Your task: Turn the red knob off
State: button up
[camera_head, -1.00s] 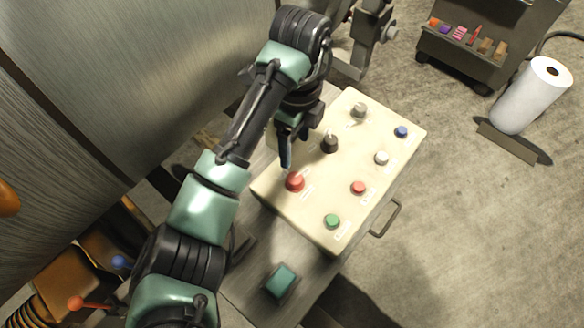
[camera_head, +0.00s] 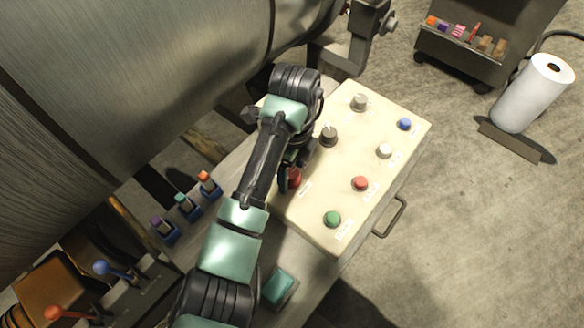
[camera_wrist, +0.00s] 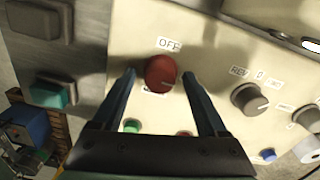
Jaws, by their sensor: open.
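The red knob (camera_wrist: 160,73) sits on the cream control panel (camera_wrist: 130,28) in the wrist view, below a label reading OFF. A pale pointer mark shows at its lower left edge. My gripper (camera_wrist: 158,80) is open, with one finger on each side of the red knob and a gap visible to both. In the head view the red knob (camera_head: 295,178) is mostly hidden behind my gripper (camera_head: 287,182), which hangs over the left edge of the panel (camera_head: 335,180).
On the panel are a dark knob (camera_head: 328,136), a grey knob (camera_head: 359,102), and blue (camera_head: 404,124), white (camera_head: 384,151), red (camera_head: 360,183) and green (camera_head: 332,219) buttons. A teal block (camera_head: 280,287) lies near the panel's lower left.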

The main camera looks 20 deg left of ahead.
grip_shut()
dwell(0.3)
jog(key=shift+r+p, duration=0.1)
jog(key=shift+p, duration=0.2)
jog(key=n+p, duration=0.2)
jog(key=n, duration=0.1)
jog(key=shift+r+p, duration=0.15)
jog(key=shift+p, duration=0.2)
jog(key=n+p, duration=0.4)
jog(key=n, duration=0.1)
jog(key=n+p, duration=0.2)
jog(key=n, duration=0.2)
jog(key=shift+w+n+p, duration=0.1)
jog(key=shift+n+p, duration=0.2)
jog(key=shift+n, duration=0.1)
jog(key=shift+f+n+p, duration=0.2)
jog(key=shift+n+p, duration=0.75)
jog(key=shift+n, duration=1.55)
jog(key=shift+a, duration=0.1)
